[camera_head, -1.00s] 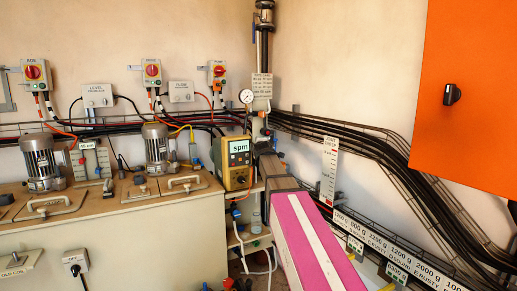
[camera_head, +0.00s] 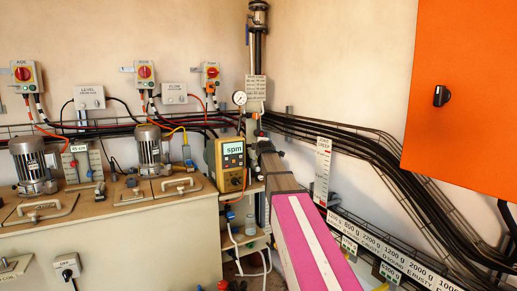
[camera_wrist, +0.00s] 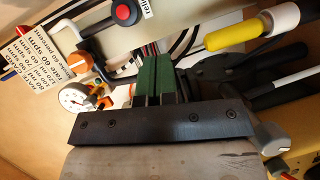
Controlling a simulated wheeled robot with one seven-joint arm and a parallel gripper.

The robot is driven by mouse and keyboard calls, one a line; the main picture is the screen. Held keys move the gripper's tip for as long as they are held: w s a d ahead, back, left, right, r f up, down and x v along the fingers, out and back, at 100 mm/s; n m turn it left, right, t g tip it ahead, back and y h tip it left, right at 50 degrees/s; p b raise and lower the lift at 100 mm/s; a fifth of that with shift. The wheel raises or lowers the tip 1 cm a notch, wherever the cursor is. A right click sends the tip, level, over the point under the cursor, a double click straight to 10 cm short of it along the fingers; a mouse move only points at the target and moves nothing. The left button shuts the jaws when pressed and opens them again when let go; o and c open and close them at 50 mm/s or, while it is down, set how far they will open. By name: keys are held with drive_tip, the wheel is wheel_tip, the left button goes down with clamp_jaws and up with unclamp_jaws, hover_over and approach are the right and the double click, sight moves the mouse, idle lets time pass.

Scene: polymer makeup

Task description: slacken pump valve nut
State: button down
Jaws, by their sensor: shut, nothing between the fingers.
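The yellow dosing pump (camera_head: 225,165), with a lit "spm" display, stands at the corner, left of the column. A pressure gauge (camera_head: 239,98) sits on the piping above it. In the wrist view, the round white gauge (camera_wrist: 75,97) lies left of my gripper, with orange fittings (camera_wrist: 98,88) beside it. I cannot tell which fitting is the valve nut. My gripper (camera_wrist: 157,60) has two green fingers pressed together, with nothing between them. Its tips point toward the wall piping and hoses, apart from the gauge. In the head view the fingers are hidden or too small to make out.
A cream tank top (camera_head: 110,205) with motors (camera_head: 150,145) and lid handles fills the left. Cables on a rack (camera_head: 370,150) run along the wall to the right. An orange cabinet (camera_head: 460,80) hangs at upper right. In the wrist view, a yellow-sleeved lever (camera_wrist: 235,32) is close on the right.

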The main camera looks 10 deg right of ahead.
drive_tip(key=shift+w+d, duration=0.15)
drive_tip(key=shift+w, duration=0.15)
drive_tip(key=shift+s, duration=0.15)
idle(0.4)
